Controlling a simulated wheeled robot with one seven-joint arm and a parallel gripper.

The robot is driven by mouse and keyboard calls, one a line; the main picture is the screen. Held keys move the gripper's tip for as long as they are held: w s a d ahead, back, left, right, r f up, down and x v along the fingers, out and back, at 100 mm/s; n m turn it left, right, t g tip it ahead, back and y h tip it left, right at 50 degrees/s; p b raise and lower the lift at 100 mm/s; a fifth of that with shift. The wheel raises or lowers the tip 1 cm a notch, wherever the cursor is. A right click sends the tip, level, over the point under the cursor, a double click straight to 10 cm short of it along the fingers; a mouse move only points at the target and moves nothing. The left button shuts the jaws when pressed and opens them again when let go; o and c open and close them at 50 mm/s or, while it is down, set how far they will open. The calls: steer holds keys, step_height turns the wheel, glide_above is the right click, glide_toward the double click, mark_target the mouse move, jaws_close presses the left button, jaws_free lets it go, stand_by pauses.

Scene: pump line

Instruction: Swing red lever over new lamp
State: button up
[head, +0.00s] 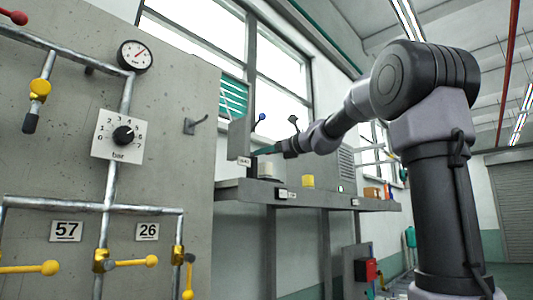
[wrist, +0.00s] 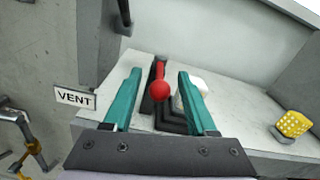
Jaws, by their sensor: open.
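The red lever (wrist: 160,91), a round red knob on a short red arm, shows in the wrist view above a dark base on a pale shelf. My gripper (wrist: 159,74) is open, with a teal finger on either side of the knob; I cannot tell whether either touches it. A white rounded object (wrist: 200,86) sits just right of the lever, partly hidden by the right finger; I cannot tell whether it is a lamp. In the head view my gripper (head: 266,151) is at the shelf by the wall, and this lever is not discernible there.
A VENT plate (wrist: 75,97) is at the left. In the head view, a blue-knobbed lever (head: 260,117) stands above the shelf (head: 240,192). The wall panel at left carries pipes and a pressure dial (head: 119,135).

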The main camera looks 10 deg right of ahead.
jaws_close()
stand_by(1.5)
